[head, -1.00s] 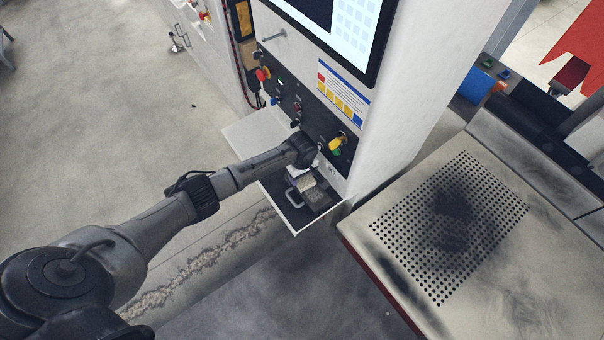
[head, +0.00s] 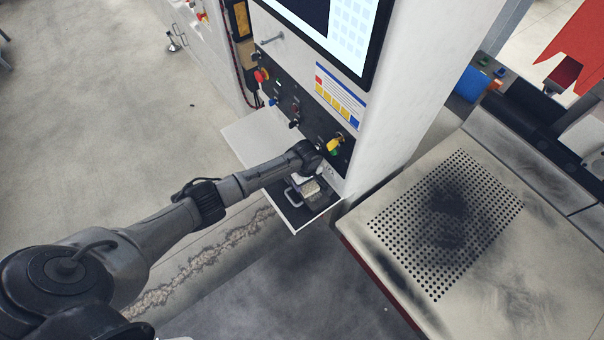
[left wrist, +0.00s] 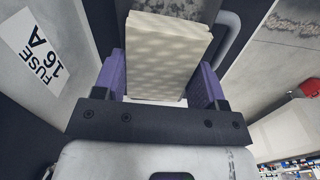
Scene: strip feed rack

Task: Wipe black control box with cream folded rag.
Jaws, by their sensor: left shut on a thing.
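My left gripper (head: 303,179) is over the small shelf at the foot of the machine. In the left wrist view its purple fingers (left wrist: 165,82) are shut on the cream folded rag (left wrist: 168,55), one at each side. The rag (head: 310,187) shows as a small pale patch in the head view. A dark boxy thing (head: 322,197) lies beside and partly under the rag; I cannot tell for sure that it is the black control box, or whether the rag touches it. My right gripper is not in view.
The shelf (head: 300,228) has a dark top and a pale handle (head: 291,197). Above it are a black panel of knobs (head: 312,124) and a screen (head: 350,35). A FUSE 16 A label (left wrist: 38,52) is close by. A perforated table (head: 375,205) stands to the right.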

